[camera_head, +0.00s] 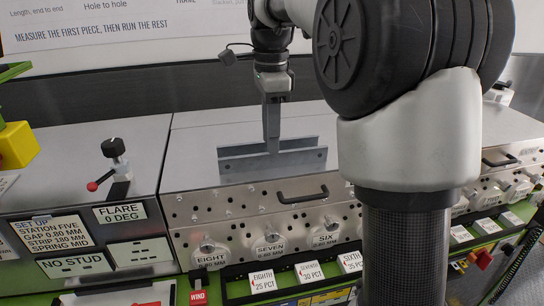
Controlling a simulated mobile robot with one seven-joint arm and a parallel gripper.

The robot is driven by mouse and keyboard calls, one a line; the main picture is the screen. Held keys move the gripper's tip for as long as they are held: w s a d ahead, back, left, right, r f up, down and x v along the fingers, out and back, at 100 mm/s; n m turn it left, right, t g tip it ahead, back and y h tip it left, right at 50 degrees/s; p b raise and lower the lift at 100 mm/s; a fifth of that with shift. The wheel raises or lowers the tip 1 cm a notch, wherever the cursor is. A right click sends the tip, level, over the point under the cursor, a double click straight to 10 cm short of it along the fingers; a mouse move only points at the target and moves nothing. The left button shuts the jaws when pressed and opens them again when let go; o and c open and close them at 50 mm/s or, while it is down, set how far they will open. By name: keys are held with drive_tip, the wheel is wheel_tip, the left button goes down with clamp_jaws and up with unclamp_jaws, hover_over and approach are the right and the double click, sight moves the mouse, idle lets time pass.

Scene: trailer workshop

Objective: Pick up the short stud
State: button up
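A short grey metal stud (298,164), a channel with two upright side walls, lies on the flat top of the machine in the middle of the head view. My gripper (272,145) points straight down at it from above. The fingers are seen edge-on as one narrow bar. Their tips drop behind the top edge of the stud's near wall, between the two walls. The tips are hidden there, so I cannot tell whether they touch or hold the stud.
The metal machine top (190,150) around the stud is clear. A black clamp knob with a red-tipped lever (113,165) stands to the left. A black handle (302,195) and several labelled dials line the front face. My arm blocks the right side.

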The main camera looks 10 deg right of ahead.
drive_tip(key=f, duration=0.5)
drive_tip(key=shift+d, duration=0.2)
clamp_jaws()
